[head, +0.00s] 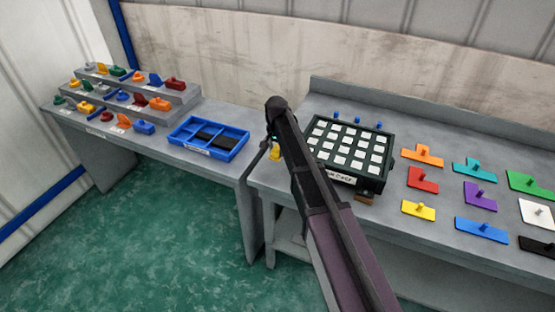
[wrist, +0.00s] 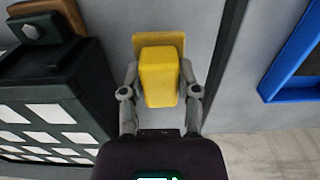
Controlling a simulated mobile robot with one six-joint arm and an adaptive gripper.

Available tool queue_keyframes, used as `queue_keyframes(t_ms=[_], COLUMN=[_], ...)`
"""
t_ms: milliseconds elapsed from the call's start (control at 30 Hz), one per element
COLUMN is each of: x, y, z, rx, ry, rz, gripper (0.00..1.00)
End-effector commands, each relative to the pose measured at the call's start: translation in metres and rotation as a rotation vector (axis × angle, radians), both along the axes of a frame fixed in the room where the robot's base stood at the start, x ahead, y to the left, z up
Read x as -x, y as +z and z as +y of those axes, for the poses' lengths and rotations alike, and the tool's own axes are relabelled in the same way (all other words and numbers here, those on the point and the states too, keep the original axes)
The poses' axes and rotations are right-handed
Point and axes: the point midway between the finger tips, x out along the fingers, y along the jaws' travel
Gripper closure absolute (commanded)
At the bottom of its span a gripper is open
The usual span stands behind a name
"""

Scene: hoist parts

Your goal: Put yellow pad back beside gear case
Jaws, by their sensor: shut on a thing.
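My gripper (wrist: 160,84) is shut on a yellow pad (wrist: 159,72), a block with a flat plate at its far end, gripped from both sides. In the head view my gripper (head: 274,140) is just left of the gear case (head: 346,180), and a little of the held yellow pad (head: 275,154) shows below it. The gear case is dark green with rows of white squares, and my arm hides its left part. In the wrist view the case (wrist: 50,90) is left of the pad, with a gap between. I cannot tell whether the pad touches the table.
A narrow gap (wrist: 225,60) separates this table from the left one, which holds a blue tray (head: 238,154) and stepped shelves of coloured parts (head: 140,97). Coloured knobbed plates, including another yellow one (head: 418,210), lie right of the case. A brown block (head: 365,199) is at its front.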

Motion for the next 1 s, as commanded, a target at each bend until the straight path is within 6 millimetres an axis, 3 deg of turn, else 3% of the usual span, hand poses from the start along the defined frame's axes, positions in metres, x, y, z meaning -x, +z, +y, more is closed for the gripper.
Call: queue_keyframes(t_ms=[267, 700, 1000], x=[0.000, 0.000, 0.000], y=[-0.004, -0.036, -0.037], z=[0.000, -0.001, -0.001], rx=[0.000, 0.000, 0.000], ry=[-0.001, -0.001, -0.001], rz=[0.000, 0.000, 0.000], gripper=[1.00, 1.00, 1.00])
